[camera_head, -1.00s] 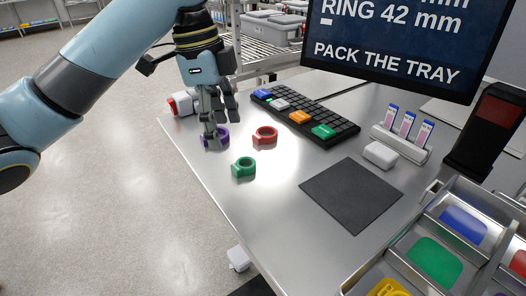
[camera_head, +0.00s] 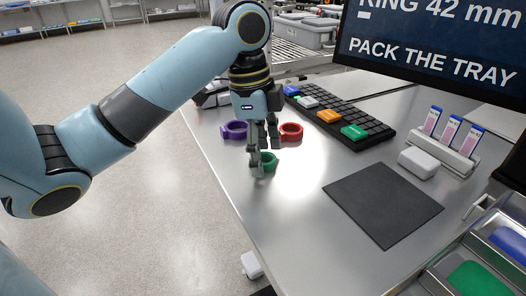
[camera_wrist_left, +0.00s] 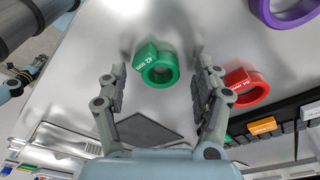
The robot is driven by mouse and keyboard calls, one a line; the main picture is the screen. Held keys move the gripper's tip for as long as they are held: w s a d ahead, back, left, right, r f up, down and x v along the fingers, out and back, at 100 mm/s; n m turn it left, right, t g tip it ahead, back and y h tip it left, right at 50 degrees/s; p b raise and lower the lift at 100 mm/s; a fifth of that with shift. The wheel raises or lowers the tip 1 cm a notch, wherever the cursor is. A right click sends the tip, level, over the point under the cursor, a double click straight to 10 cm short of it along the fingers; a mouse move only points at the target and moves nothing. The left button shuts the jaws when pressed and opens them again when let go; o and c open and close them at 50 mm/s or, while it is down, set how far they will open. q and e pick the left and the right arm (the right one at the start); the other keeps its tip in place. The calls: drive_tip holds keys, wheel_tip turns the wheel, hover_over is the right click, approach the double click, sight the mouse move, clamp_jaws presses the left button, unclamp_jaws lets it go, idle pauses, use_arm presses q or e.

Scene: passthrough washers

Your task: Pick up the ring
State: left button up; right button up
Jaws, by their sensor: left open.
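A green ring (camera_head: 272,161) with a tab lies on the metal table in the head view, partly hidden by my fingers. In the left wrist view the green ring (camera_wrist_left: 148,58) shows whole, with "42 mm" on its tab. My left gripper (camera_head: 263,156) is open, pointing down at the green ring. In the wrist view the green ring lies between and a little beyond the open fingertips (camera_wrist_left: 156,84), and nothing is held. A purple ring (camera_head: 233,137) lies to the left, and a red ring (camera_head: 292,138) to the right.
A keyboard (camera_head: 340,118) lies behind the rings. A dark mat (camera_head: 383,203) lies to the right, with a white box (camera_head: 418,162) and a rack of vials (camera_head: 452,148) beyond. A screen (camera_head: 435,45) reads "RING 42 mm" and "PACK THE TRAY". The table's left edge is close.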

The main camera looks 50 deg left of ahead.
use_arm(q)
drive_tip(key=shift+f, duration=0.25)
drive_tip(key=c, duration=1)
drive_tip(key=shift+o, duration=0.2)
drive_tip(key=shift+r, duration=0.1)
